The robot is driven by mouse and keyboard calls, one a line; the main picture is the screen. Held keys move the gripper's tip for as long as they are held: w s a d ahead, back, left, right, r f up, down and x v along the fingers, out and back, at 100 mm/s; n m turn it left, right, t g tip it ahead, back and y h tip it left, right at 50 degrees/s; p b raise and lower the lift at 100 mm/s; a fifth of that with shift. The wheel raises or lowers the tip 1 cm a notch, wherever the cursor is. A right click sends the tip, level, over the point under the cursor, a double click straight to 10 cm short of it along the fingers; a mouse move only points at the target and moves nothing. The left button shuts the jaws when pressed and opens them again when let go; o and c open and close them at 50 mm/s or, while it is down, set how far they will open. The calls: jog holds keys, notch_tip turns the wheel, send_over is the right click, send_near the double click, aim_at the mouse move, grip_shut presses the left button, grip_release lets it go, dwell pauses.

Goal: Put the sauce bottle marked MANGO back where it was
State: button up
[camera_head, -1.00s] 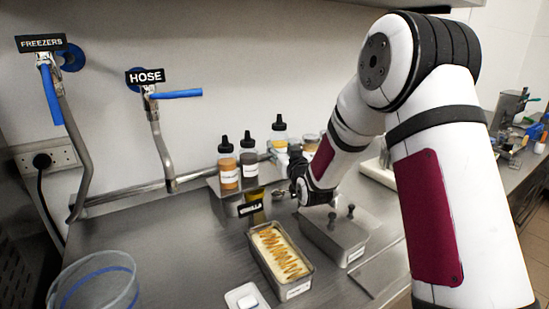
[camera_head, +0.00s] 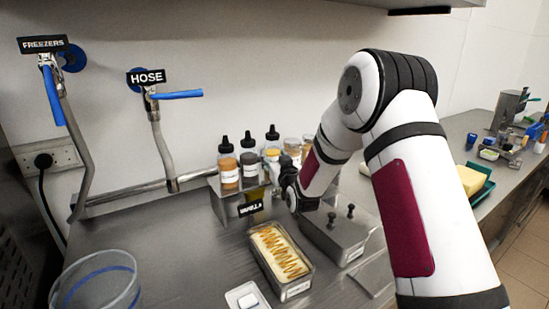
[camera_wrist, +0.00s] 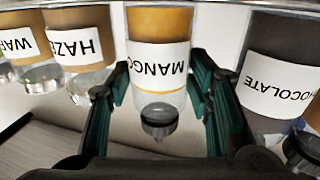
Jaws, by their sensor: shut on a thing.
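The MANGO sauce bottle (camera_head: 272,151) has a yellow upper part, a white label and a black cap. In the head view it is upright, third from the left in the row on the small steel shelf. In the wrist view the MANGO bottle (camera_wrist: 160,25) appears upside down between the fingers of my gripper (camera_wrist: 161,88), which is shut on it. My gripper (camera_head: 284,172) reaches in from the right in the head view and hides the bottle's lower part. I cannot tell whether its base touches the shelf.
The dark CHOCOLATE bottle (camera_wrist: 280,70) is close beside it; in the head view this dark bottle (camera_head: 249,168) and an orange-brown bottle (camera_head: 228,165) stand left. Jars, one HAZE-labelled (camera_wrist: 78,42), stand on the other side. A vanilla pan (camera_head: 262,270) and lidded pan (camera_head: 338,240) are in front.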

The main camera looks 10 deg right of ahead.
jog(key=o, duration=0.9)
jog(key=shift+f, duration=0.1)
jog(key=shift+s+r, duration=0.2)
jog(key=shift+r, duration=0.05)
jog(key=s+r+g, duration=0.2)
jog(key=s+g, duration=0.2)
jog(key=s, duration=1.3)
jog(key=s+r+g, duration=0.2)
jog(key=s+g, duration=0.3)
jog(key=s, duration=1.3)
jog(key=s+r+g+h, duration=0.1)
jog(key=s+r+g, duration=0.2)
jog(key=s, duration=1.4)
jog(key=shift+s+d+m+g, duration=0.15)
jog(key=shift+s+m+g, duration=0.15)
jog(key=shift+g, duration=0.6)
